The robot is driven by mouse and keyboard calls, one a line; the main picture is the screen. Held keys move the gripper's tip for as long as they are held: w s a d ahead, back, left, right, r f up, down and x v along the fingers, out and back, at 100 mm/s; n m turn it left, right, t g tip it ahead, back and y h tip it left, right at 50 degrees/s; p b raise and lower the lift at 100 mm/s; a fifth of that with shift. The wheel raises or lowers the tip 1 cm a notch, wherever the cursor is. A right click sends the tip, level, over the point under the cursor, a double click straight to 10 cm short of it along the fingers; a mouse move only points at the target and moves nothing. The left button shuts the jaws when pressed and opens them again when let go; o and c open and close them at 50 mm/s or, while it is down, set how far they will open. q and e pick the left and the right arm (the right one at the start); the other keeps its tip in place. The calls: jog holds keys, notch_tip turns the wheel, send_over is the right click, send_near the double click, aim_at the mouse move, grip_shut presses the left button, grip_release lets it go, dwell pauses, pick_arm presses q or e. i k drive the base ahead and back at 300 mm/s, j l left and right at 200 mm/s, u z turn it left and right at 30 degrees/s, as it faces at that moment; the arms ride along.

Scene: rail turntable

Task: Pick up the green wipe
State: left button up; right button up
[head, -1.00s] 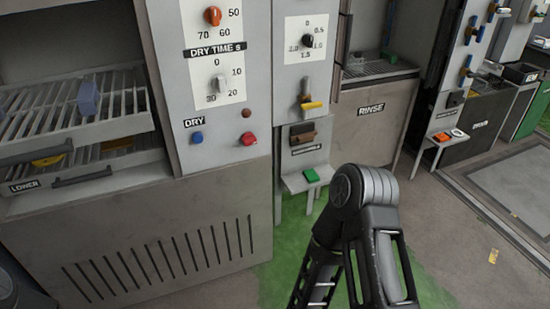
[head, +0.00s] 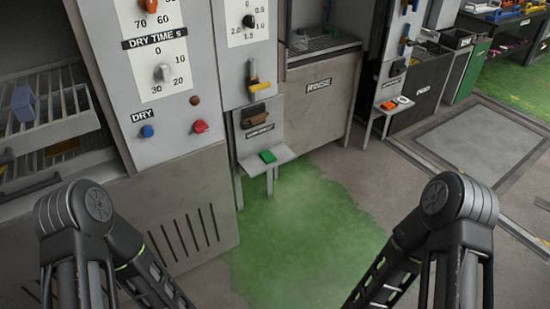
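The green wipe (head: 267,156) is a small flat green block. It lies on a small grey shelf (head: 282,152) that juts out from the panel between the dry unit and the rinse unit. Both of my arms show in the head view, one at the lower left and one at the lower right. Their grippers are below the picture edge or hidden, so I cannot see the fingers. Neither arm is near the wipe.
A brown holder (head: 254,115) is mounted above the shelf. A second shelf (head: 396,104) at the right holds an orange item and a white item. Drying racks (head: 50,125) stick out at the left. The green-stained floor (head: 300,230) before the shelf is clear.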

aim_at(267, 156)
jog(key=u, duration=1.9)
jog(key=z, duration=1.9)
jog(key=i+l, duration=0.3)
jog(key=i+l+u, duration=0.1)
jog(key=i+l, duration=0.55)
jog(key=l, duration=0.2)
jog(key=i+l+u, duration=0.15)
jog(key=i+l, duration=0.45)
jog(key=l, duration=0.2)
jog(key=i+l+u, duration=0.1)
jog(key=i+l, duration=0.15)
jog(key=l, duration=0.2)
jog(key=i+l, duration=0.3)
jog(key=l, duration=0.15)
jog(key=u, duration=0.05)
